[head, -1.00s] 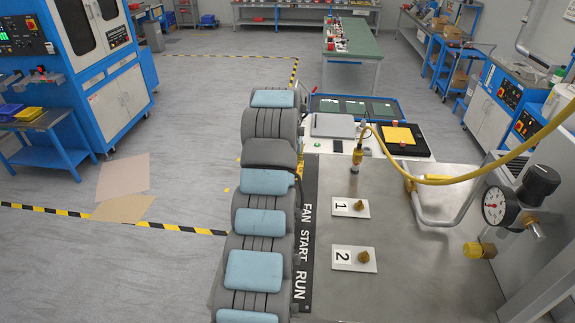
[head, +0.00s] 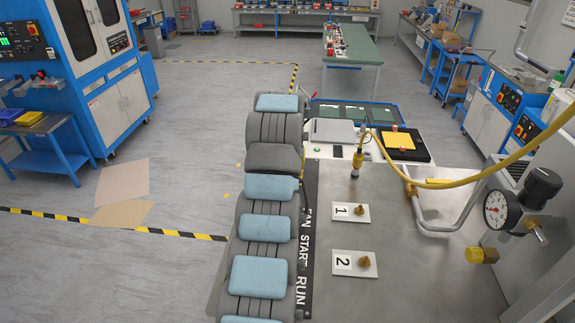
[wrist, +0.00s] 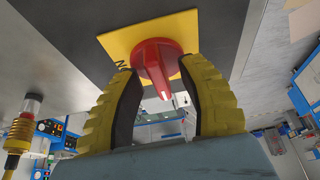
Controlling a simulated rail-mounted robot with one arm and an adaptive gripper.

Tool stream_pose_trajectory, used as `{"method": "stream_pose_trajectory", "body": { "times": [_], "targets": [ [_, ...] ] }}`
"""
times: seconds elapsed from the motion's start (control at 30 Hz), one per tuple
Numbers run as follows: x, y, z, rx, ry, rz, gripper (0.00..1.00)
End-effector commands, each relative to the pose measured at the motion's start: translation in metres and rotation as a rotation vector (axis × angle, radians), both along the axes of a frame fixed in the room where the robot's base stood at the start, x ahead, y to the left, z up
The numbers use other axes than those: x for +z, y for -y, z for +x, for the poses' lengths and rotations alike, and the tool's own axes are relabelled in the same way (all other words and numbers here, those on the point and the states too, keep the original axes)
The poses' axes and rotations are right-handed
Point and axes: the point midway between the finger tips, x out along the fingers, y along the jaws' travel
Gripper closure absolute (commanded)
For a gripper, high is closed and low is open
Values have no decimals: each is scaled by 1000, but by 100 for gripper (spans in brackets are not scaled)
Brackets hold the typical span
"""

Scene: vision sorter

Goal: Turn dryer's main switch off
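In the wrist view, a red rotary switch (wrist: 157,68) sits on a yellow square plate (wrist: 120,42) set in a dark panel. A white mark shows on the tip of its handle, and part of a letter shows on the plate. My gripper (wrist: 158,72) has its two yellow ribbed fingers on either side of the knob, close to it, with room beside the narrow red handle. I see no clear grip on it.
The steel bench top carries numbered plates 1 (head: 348,212) and 2 (head: 354,263). A yellow hose (head: 400,178) arches over it to a coupling (head: 357,160). A pressure gauge (head: 497,210) stands at right. A black box with a yellow square (head: 397,139) is behind.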

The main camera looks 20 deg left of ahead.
Motion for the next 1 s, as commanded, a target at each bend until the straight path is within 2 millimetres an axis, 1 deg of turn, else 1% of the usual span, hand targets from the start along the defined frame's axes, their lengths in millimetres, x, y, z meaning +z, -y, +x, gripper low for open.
{"method": "stream_pose_trajectory", "body": {
  "times": [0.17, 0.27, 0.4, 0.93, 0.97, 1.0],
  "targets": [
    [5, 0, -1, 0, 2, 1, 60],
    [14, 1, -4, 0, 4, 1, 60],
    [31, 3, -12, 0, 2, 1, 60],
    [57, 4, -23, 1, 2, -1, 60],
    [59, 5, -24, 2, 3, 0, 60],
    [67, 5, -25, 2, 5, 1, 60]
  ]
}}
